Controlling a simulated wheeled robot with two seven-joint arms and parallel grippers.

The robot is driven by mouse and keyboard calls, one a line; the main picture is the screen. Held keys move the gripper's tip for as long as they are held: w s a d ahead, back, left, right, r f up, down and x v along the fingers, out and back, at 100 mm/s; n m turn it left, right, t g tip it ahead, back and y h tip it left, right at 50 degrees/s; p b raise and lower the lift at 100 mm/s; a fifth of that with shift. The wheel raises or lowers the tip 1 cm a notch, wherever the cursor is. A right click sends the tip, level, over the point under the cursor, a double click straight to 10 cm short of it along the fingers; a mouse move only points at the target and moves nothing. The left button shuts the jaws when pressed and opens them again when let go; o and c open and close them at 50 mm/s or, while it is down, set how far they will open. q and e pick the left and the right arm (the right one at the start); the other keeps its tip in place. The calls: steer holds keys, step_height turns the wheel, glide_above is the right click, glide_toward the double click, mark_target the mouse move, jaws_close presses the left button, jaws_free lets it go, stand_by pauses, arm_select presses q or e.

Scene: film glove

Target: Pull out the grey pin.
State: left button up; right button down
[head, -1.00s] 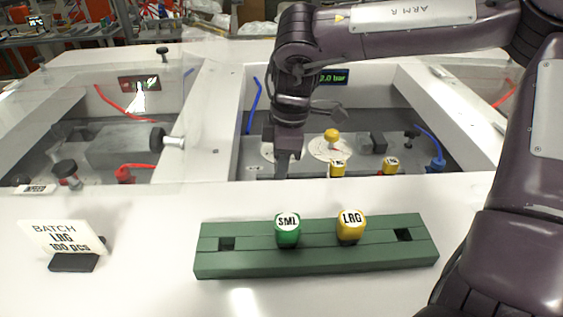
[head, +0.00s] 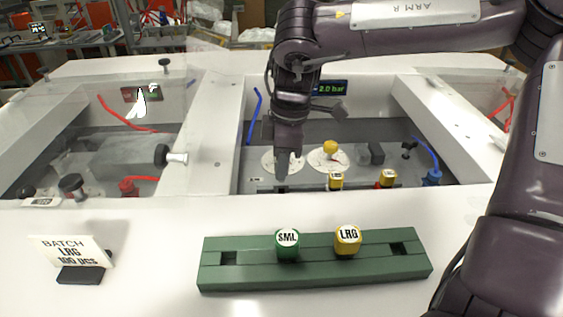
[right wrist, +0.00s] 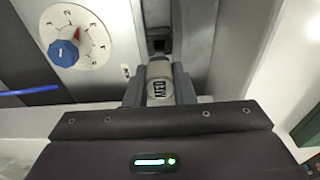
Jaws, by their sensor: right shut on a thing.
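The grey pin (right wrist: 160,82), with a label that seems to read MED, shows in the right wrist view between my fingers. My right gripper (right wrist: 160,90) is shut on it. In the head view my right gripper (head: 281,172) points down into the middle bay, left of the yellow-topped pins, and hides the grey pin there. I cannot tell whether the pin is still in its hole. My left gripper is not in view.
A green rack (head: 215,273) on the front ledge holds a green SML pin (head: 287,246) and a yellow LRG pin (head: 347,241), with empty square holes at both ends. A batch card (head: 72,254) stands at left. A dial with a blue knob (right wrist: 64,53) is near the gripper.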

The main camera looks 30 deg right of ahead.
steer(key=shift+r+p, duration=0.9)
steer(key=shift+r, duration=0.6)
